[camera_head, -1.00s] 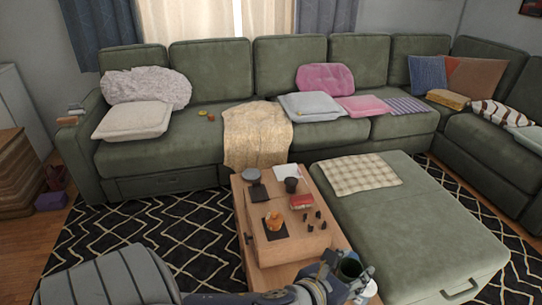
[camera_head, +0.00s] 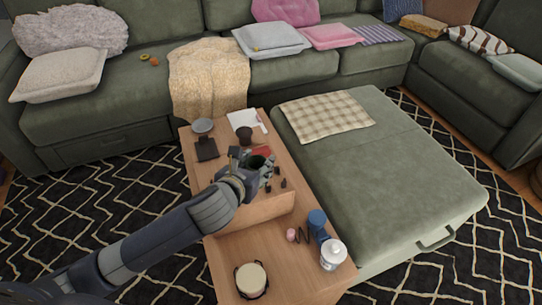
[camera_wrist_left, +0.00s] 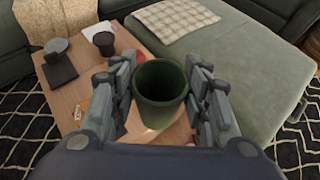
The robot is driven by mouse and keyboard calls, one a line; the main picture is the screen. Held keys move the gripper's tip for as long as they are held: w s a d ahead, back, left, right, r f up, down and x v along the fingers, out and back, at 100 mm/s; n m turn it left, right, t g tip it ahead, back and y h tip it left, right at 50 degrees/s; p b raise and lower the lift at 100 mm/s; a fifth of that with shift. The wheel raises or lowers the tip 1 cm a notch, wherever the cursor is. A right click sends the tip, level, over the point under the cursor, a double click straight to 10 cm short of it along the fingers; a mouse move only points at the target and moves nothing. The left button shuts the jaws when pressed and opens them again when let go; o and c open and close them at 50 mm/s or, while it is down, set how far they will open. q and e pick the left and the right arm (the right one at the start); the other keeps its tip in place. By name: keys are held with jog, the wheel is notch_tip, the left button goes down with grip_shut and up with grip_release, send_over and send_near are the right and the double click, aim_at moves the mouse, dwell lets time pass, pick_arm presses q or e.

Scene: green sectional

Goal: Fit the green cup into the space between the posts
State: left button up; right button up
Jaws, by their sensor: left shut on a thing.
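My left gripper (camera_head: 256,168) is shut on the green cup (camera_head: 257,160) above the raised part of the wooden table. In the left wrist view the green cup (camera_wrist_left: 160,84) is upright, mouth up and empty-looking, between the two fingers of my left gripper (camera_wrist_left: 162,80). Small dark posts (camera_head: 283,183) stand on the wooden top just right of and nearer than the gripper. Some may be hidden by the hand. They are not clear in the left wrist view, where cup and fingers cover that area. My right gripper is not in view.
A red box (camera_head: 262,151) lies just behind the cup. The green ottoman (camera_head: 390,170) borders the right.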

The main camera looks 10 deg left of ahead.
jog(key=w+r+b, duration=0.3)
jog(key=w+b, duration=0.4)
pick_arm(q)
jog(key=w+d+f+b, duration=0.1)
jog(key=w+f+b, duration=0.5)
jog(key=w+f, duration=0.4)
jog(key=shift+w+d+m+h+b, duration=0.3)
jog(key=shift+w+d+m+b, duration=0.1)
jog(key=shift+w, duration=0.4)
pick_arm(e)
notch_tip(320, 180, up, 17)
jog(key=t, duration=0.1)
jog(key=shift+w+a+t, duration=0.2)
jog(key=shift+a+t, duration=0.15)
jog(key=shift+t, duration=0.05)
pick_arm(q)
jog(key=shift+s+a+p, duration=0.1)
jog(key=shift+p, duration=0.65)
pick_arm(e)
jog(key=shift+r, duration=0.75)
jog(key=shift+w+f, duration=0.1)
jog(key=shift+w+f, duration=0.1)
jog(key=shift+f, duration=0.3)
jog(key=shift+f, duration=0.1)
